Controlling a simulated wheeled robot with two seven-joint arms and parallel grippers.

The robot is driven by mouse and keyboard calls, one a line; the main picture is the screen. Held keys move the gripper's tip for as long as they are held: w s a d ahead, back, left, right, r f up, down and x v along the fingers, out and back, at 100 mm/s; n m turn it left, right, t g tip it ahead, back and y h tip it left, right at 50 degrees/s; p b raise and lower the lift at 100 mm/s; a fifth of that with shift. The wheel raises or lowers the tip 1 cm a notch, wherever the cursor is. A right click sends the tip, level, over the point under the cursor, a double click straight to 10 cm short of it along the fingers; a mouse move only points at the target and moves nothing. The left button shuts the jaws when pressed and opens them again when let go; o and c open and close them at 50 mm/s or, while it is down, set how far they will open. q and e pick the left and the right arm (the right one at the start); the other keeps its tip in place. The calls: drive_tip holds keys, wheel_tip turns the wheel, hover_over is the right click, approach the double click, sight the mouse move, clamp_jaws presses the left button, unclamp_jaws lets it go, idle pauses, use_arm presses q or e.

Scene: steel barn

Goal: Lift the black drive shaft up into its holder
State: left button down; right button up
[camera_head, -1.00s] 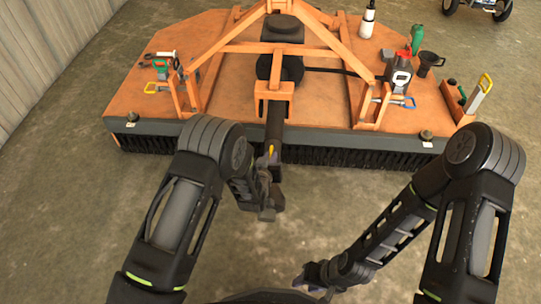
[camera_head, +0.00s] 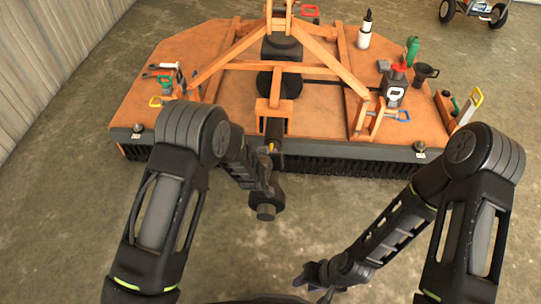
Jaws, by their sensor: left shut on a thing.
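The black drive shaft (camera_head: 267,190) comes out from under the orange mower frame and points toward me, its round near end (camera_head: 265,212) over the concrete floor. My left gripper (camera_head: 271,160) is shut on the shaft, in front of the mower's front edge. The gripper's fingers are dark and partly merge with the shaft. An orange upright bracket (camera_head: 274,104), which looks like the holder, stands just above the shaft; whether they touch cannot be told. My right gripper (camera_head: 318,284) is low in the picture, apart from the shaft, with its fingers seemingly spread and empty.
The orange mower deck (camera_head: 225,105) with a black brush skirt (camera_head: 345,163) spans the back. Bare floor (camera_head: 220,255) lies in front.

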drive_tip(key=shift+d, duration=0.1)
drive_tip(key=shift+c, duration=0.6)
drive_tip(key=shift+s+f+m, duration=0.15)
drive_tip(key=shift+f, duration=0.35)
drive_tip(key=shift+s+f+m, duration=0.15)
drive_tip(key=shift+f, duration=0.3)
drive_tip(key=c, duration=0.3)
drive_tip(key=shift+m, duration=0.7)
drive_tip(key=w+f, duration=0.2)
drive_tip(key=w+d+f, duration=0.1)
drive_tip(key=w, duration=0.1)
drive_tip(key=shift+f, duration=0.4)
clamp_jaws()
drive_tip(key=w+f+m+y, duration=0.25)
drive_tip(key=w+m, duration=0.25)
drive_tip(key=w, duration=0.3)
drive_tip(key=w+f+m+y, duration=0.1)
drive_tip(key=w+f+m, duration=0.35)
drive_tip(key=w, duration=0.35)
drive_tip(key=w+r+m+y, duration=0.4)
drive_tip(key=w+r, duration=0.3)
drive_tip(key=r, duration=0.1)
drive_tip(key=shift+a+r+g, duration=0.3)
drive_tip(key=shift+a+r, duration=0.05)
drive_tip(key=shift+a, duration=0.05)
drive_tip(key=shift+m, duration=0.25)
